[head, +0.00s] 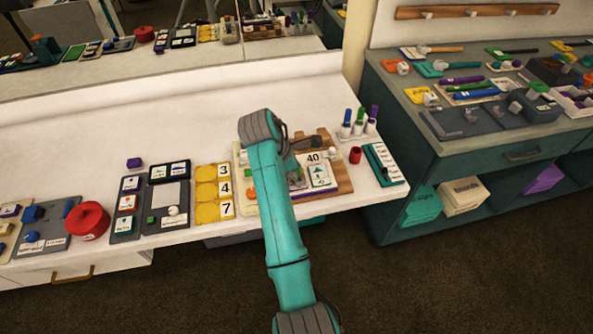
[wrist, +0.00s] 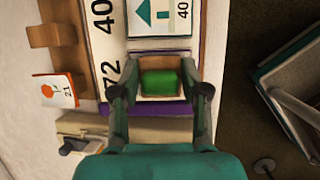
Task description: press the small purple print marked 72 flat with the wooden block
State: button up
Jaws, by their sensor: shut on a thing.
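In the wrist view my gripper (wrist: 160,90) is shut on the wooden block (wrist: 146,88), a tan piece with a green top, with one finger on each side. The purple print (wrist: 160,53) shows as purple strips above and below the block. The black 72 (wrist: 112,72) stands on the pale strip left of the gripper. The block and fingers hide most of the print, and I cannot tell whether the block touches it. In the head view my arm covers much of this spot.
A print with a teal arrow marked 40 (wrist: 158,14) lies beyond the block; the board's large 40 (head: 313,156) shows in the head view. An orange-flower card marked 21 (wrist: 56,91) lies left. Several upright markers (head: 359,124) and a red cup (head: 355,155) stand right. The table edge is close.

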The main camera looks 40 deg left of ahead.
jog(key=shift+f, duration=0.45)
dwell(1.1)
jog(key=shift+r, duration=0.1)
jog(key=shift+s+d+r, duration=0.15)
jog(key=shift+r, duration=1.35)
jog(key=shift+s+d+r, duration=0.1)
jog(key=shift+d+r, duration=0.05)
jog(key=shift+r, duration=1.35)
